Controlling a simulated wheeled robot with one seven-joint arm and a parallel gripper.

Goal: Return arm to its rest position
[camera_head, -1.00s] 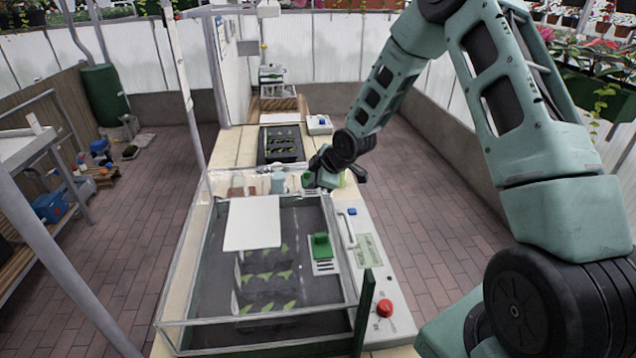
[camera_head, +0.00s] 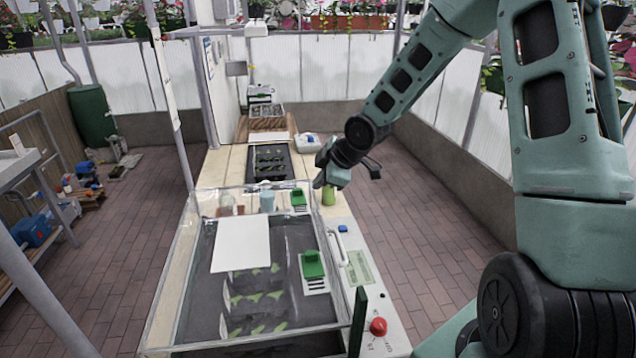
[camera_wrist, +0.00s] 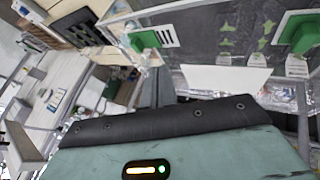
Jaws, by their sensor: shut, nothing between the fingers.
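My arm reaches in from the right in the head view, its teal links bent above the table. My gripper (camera_head: 320,183) points down and left near the far right corner of the clear-walled case (camera_head: 165,290). It is shut and empty. A green cup-like thing (camera_head: 328,196) stands just below it in the picture; I cannot tell whether they touch. In the wrist view, my teal wrist body and a black strip fill the lower part, and the fingertips are not clearly seen.
The case holds a white panel (camera_head: 241,244), green blocks (camera_head: 312,264) and leafy seedlings. A red button (camera_head: 378,326) is at its front right. A dark seedling tray (camera_head: 270,175) lies behind. Brick floor is free right of the table, before a low wall.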

